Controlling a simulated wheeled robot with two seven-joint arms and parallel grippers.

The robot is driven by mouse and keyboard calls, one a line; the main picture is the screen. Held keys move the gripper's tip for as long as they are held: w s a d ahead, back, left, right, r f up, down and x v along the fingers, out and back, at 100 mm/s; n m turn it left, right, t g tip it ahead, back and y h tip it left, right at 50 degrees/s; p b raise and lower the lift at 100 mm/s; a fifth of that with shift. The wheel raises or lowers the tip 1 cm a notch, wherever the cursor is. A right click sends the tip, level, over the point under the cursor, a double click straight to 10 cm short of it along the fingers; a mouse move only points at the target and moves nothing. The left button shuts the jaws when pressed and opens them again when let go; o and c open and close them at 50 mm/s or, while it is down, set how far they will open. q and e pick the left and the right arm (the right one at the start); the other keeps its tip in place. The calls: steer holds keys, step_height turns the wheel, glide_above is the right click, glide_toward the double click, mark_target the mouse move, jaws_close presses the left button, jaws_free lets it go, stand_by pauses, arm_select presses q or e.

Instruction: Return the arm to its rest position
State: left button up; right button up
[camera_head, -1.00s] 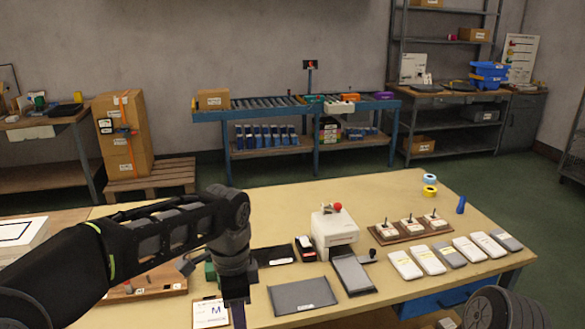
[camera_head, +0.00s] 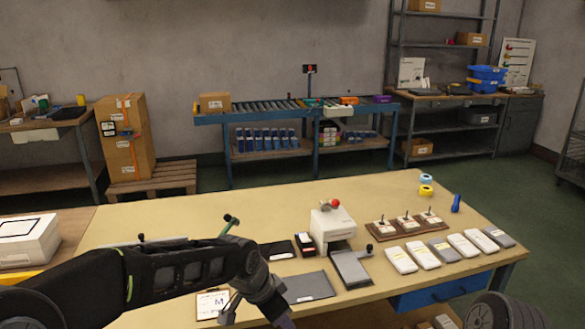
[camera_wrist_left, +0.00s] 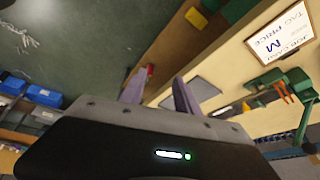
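My left arm comes in from the left in the head view and bends down at the table's front edge. My left gripper (camera_wrist_left: 158,76) shows two purple fingers apart in the left wrist view, with nothing between them. In the head view only part of it shows, low at the bottom edge. A card marked M (camera_head: 212,303) lies on the table just left of the gripper; it also shows in the left wrist view (camera_wrist_left: 280,33). A dark rounded part of my right arm shows at the bottom right; my right gripper is out of view.
The tan table (camera_head: 385,190) holds a dark flat sheet (camera_head: 308,287), a white machine with a red knob (camera_head: 332,228), a dark tablet-like plate (camera_head: 351,268) and a row of white and grey packs (camera_head: 430,255). A white box (camera_head: 28,243) stands at the left. The table's back middle is clear.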

arm_select(q)
steer(key=s+f+n+h, duration=0.1)
steer(key=s+f+n, duration=0.35)
steer(key=f, duration=0.65)
steer(key=s+f+n+h, duration=0.1)
steer(key=s+f+n, duration=0.35)
steer(key=f, duration=0.65)
steer(key=s+a+f+n+g, duration=0.1)
steer(key=s+a+f, duration=0.1)
steer(key=s+f, duration=0.3)
steer(key=s+a+f+n+g+y, duration=0.1)
steer(key=s+f, duration=0.4)
steer(key=s, duration=0.7)
steer(key=shift+s+a+f+n+g, duration=0.15)
steer(key=shift+s+a+n+g, duration=0.2)
steer(key=shift+a+n, duration=0.4)
